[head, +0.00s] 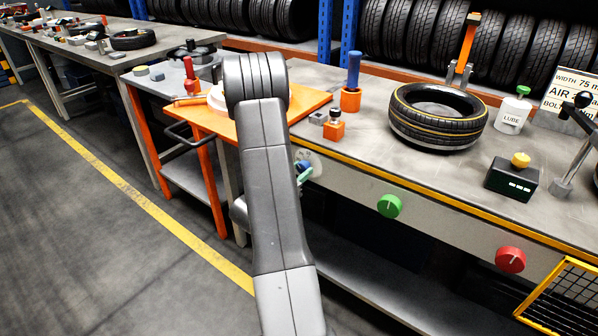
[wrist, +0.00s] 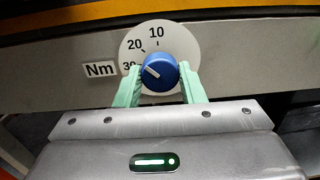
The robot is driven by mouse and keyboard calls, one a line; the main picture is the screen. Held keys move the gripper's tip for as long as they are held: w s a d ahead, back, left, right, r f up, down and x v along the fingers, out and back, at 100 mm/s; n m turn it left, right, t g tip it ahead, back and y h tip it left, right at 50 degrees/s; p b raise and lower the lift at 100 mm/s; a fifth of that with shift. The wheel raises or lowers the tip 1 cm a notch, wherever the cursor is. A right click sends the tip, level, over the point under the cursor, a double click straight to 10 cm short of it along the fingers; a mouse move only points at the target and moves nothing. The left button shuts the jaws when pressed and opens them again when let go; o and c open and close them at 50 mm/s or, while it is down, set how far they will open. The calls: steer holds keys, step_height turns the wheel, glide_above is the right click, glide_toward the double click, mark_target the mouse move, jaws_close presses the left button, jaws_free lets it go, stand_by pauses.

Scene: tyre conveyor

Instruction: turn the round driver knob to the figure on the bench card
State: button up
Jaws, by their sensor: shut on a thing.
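The round blue driver knob (wrist: 160,72) sits on a white dial marked 10, 20 and 30, beside an "Nm" label (wrist: 100,70). Its white pointer line aims up and left, roughly between 20 and 30. My gripper (wrist: 161,78) is shut on the knob, one pale green finger on each side. In the head view my arm partly covers the dial (head: 316,163); a bit of the gripper (head: 304,172) shows at the knob. The bench card (head: 575,82) reads "WIDTH 75", "AIR" and "BOLT"; its right side is cut off, and the bolt figure cannot be read.
A green knob (head: 390,206) and a red knob (head: 510,260) are on the same bench front. A tyre (head: 437,115), a lube bottle (head: 513,110) and a black box with a yellow button (head: 512,178) stand on the bench. A yellow mesh guard (head: 562,300) is at lower right.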

steer(key=o, duration=1)
steer(key=shift+a, duration=0.1)
steer(key=v, duration=1.3)
steer(key=shift+s, duration=0.35)
steer(key=x, duration=1.3)
steer(key=shift+w, duration=0.4)
steer(key=shift+s, duration=0.15)
